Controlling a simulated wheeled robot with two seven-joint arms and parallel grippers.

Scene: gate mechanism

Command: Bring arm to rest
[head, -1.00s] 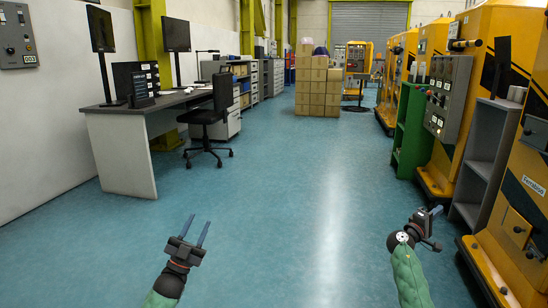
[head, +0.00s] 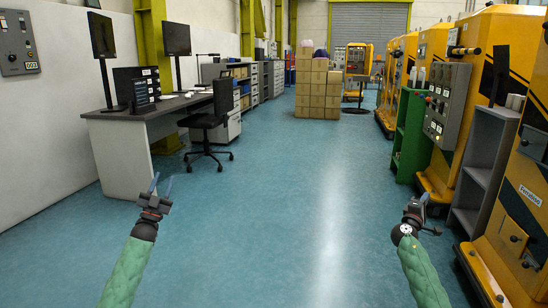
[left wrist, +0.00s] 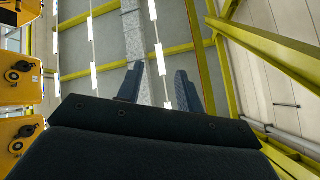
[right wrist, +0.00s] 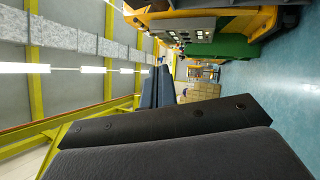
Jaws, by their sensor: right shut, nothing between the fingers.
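My left gripper (head: 163,186) is raised at the lower left of the head view, empty, with its two blue fingers apart. In the left wrist view its fingers (left wrist: 157,88) show a clear gap against the ceiling. My right gripper (head: 424,199) is at the lower right of the head view, in front of the grey shelf and the yellow machine. In the right wrist view its fingers (right wrist: 158,88) lie close together with nothing between them. Neither gripper touches anything.
Yellow machines (head: 515,205) line the right side, with a grey shelf (head: 482,165) and a green cabinet (head: 408,135) beside them. A desk (head: 122,150) and a black chair (head: 208,125) stand left. Cardboard boxes (head: 318,90) are stacked ahead. The blue floor (head: 290,220) between is clear.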

